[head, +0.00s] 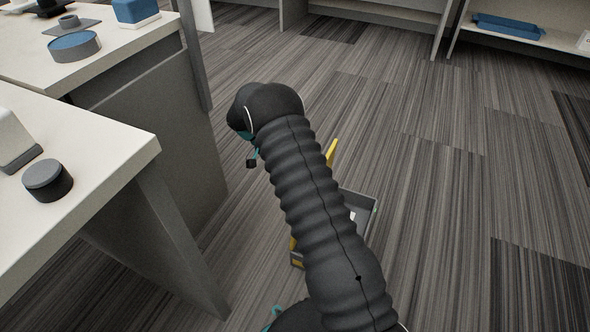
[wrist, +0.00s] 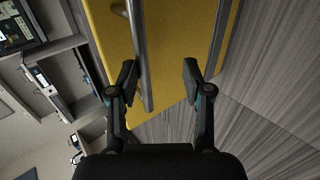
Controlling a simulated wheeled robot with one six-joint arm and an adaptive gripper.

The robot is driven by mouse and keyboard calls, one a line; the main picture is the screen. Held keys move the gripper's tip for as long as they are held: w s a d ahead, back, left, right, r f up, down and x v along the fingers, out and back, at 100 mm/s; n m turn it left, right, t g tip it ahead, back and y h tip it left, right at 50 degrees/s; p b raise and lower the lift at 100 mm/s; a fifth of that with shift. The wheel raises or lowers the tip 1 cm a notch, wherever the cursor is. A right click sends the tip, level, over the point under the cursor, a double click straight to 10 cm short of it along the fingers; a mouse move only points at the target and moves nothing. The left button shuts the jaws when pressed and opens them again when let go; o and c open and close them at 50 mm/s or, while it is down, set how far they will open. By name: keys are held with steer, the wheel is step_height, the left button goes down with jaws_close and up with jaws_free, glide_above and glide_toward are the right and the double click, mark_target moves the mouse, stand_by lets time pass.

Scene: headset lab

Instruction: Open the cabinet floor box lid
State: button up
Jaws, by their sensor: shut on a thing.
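The floor box (head: 362,208) is a grey open-topped box on the carpet, partly hidden behind my arm. Its yellow lid (head: 331,153) stands raised on edge, mostly hidden by my arm. In the wrist view the yellow lid (wrist: 175,35) fills the top middle, with a grey metal bar handle (wrist: 139,50) along it. My gripper (wrist: 160,80) has its fingers on either side of the bar, with the left finger against it. The right finger shows a gap to the bar in this view. In the head view only a fingertip (head: 251,163) shows, left of the lid.
White-topped desks (head: 95,160) stand at the left, with a dark round container (head: 47,181) near the edge. A shelf with a blue tray (head: 507,27) is at the back right. The carpet right of the box is clear.

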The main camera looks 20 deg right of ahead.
steer(key=v, duration=0.6)
steer(key=shift+r, duration=0.3)
steer(key=shift+w, duration=0.1)
